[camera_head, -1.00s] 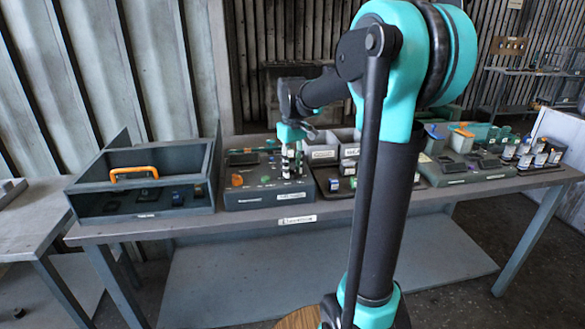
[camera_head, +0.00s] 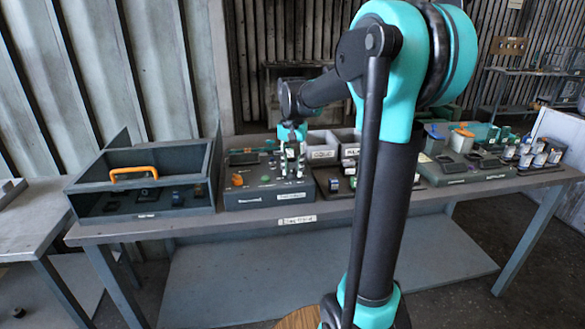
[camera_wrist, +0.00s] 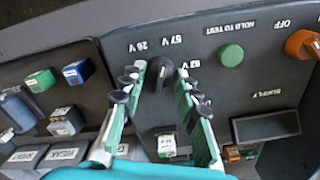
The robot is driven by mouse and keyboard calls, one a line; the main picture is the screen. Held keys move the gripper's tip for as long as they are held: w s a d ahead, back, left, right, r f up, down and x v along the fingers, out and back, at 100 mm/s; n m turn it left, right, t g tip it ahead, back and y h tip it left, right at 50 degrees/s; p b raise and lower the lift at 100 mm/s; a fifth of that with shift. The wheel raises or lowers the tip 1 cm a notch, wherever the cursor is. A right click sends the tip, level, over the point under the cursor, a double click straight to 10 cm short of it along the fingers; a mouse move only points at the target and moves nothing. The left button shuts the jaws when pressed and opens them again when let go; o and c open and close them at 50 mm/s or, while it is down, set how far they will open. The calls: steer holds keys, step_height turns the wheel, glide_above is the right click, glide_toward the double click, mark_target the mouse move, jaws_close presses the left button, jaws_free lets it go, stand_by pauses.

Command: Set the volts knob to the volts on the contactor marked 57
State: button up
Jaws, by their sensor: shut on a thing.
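The knob's exact pointing direction is unclear between the fingers. A small contactor with a white label (camera_wrist: 166,144) stands near the knob between the fingers. Other contactors, one green-topped (camera_wrist: 40,80) and one blue-topped (camera_wrist: 77,72), stand to the left. I cannot read their markings.
The panel (camera_head: 262,197) also has a green hold-to-test button (camera_wrist: 231,55), an orange supply knob (camera_wrist: 302,44) at "OFF" and a dark display (camera_wrist: 266,126). A tray with an orange handle (camera_head: 140,173) stands left. Labelled bins (camera_head: 320,153) stand behind right.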

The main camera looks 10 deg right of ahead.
mark_target(293, 169)
steer(key=shift+m, duration=0.7)
steer(key=o, duration=1.2)
steer(key=shift+c, duration=0.2)
step_height(293, 169, up, 12)
